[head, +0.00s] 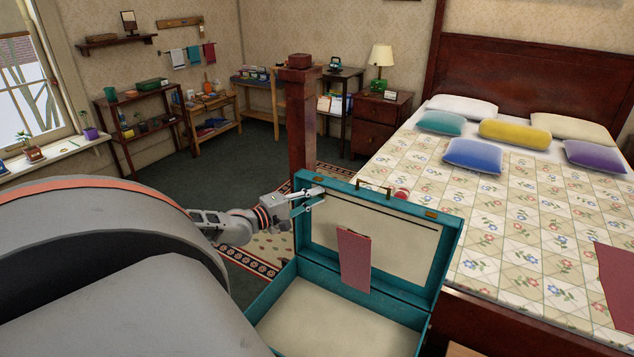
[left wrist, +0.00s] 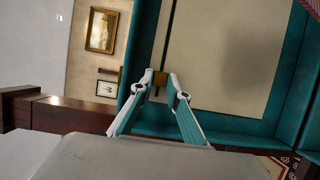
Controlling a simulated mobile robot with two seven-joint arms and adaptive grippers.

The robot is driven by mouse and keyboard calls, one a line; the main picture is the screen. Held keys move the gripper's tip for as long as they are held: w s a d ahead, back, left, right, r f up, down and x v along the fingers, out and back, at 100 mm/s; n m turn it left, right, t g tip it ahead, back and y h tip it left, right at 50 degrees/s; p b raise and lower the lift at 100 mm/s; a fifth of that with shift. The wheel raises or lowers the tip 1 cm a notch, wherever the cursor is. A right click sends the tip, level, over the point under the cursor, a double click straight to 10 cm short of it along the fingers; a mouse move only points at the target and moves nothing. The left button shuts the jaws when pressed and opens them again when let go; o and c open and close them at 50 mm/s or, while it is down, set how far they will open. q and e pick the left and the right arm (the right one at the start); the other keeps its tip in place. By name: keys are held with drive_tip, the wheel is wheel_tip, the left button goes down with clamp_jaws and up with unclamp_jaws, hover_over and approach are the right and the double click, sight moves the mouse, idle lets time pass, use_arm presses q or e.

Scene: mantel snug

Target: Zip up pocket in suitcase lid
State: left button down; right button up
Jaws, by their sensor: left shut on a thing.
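A teal suitcase (head: 452,240) stands open with its lid raised. The lid's cream pocket panel (head: 402,246) has a dark zip line (head: 395,214) along its upper part. My left gripper (head: 318,198) is at the lid's upper left, at the left end of the visible line. In the left wrist view its fingers are shut on a small brass-coloured zip pull (left wrist: 158,78), beside the cream panel (left wrist: 225,60). The dark line (left wrist: 167,35) runs on from the pull. A flat dull-red piece (head: 355,262) stands in front of the panel. My right gripper is not in view.
The suitcase's cream-lined base (head: 335,320) looks empty. A bed with a floral quilt (head: 525,215) lies right of the lid. A dark wooden post (head: 301,125) stands close behind the lid's left side. Another dull-red flat piece (head: 617,283) is at the right edge.

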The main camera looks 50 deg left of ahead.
use_arm(q)
drive_tip(key=c, duration=1.9)
unclamp_jaws()
drive_tip(key=shift+a, duration=0.1)
drive_tip(key=shift+s, duration=0.1)
drive_tip(key=shift+s, duration=0.1)
drive_tip(key=shift+s+a+r, duration=0.1)
drive_tip(key=shift+s+a, duration=0.05)
drive_tip(key=shift+s, duration=1.8)
drive_tip(key=shift+s+a+f, duration=0.1)
drive_tip(key=shift+s+a, duration=0.1)
drive_tip(key=shift+s, duration=1.8)
drive_tip(key=shift+s+a+r, duration=0.1)
drive_tip(key=shift+s+a, duration=0.05)
drive_tip(key=shift+s, duration=1.8)
